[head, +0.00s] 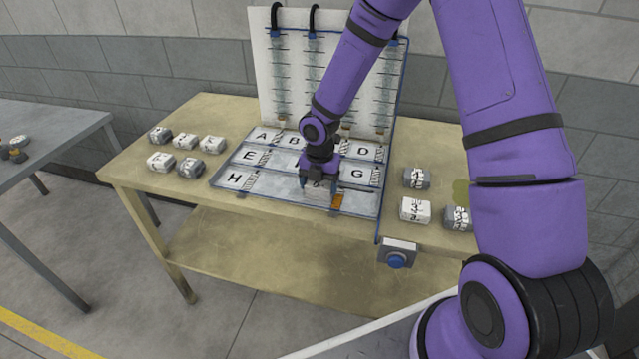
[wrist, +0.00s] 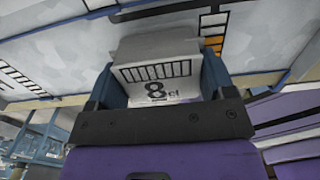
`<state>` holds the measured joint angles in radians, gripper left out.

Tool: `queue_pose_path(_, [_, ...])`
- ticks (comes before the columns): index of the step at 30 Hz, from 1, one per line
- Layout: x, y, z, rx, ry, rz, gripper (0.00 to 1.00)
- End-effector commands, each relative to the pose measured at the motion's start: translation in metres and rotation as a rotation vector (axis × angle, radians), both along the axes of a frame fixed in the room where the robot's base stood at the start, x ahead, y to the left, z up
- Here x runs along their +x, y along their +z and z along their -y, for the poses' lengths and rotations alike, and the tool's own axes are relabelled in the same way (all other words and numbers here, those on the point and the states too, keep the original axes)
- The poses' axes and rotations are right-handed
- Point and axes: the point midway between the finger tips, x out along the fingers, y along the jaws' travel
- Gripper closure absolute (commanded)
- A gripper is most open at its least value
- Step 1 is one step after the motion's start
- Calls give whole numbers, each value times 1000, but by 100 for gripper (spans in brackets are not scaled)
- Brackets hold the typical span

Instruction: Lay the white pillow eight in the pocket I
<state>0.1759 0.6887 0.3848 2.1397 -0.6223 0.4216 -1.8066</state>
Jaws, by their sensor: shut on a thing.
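My gripper (head: 318,184) is shut on the white pillow eight, over the bottom row of the lettered tray (head: 280,200). In the wrist view the white pillow eight (wrist: 160,72) sits between the two blue fingers of my gripper (wrist: 160,82), with a black "8 cl" and a barred mark facing the camera. In the head view it is mostly hidden by my gripper. The letter of pocket I is hidden; my gripper is over the area right of H (head: 235,178). I cannot tell whether the pillow touches the tray floor.
An orange patch (head: 337,202) shows on the tray beside my gripper. Several grey and white pillows lie left of the tray (head: 185,141), and more lie to its right (head: 415,210). A white upright panel (head: 270,70) stands behind. A blue button box (head: 397,255) is at the front edge.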

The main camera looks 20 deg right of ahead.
Motion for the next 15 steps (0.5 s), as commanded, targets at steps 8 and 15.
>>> queue_pose_path(8, [0,-2,0,0,0,0,0])
queue_pose_path(15, [0,1,0,0,-1,1,0])
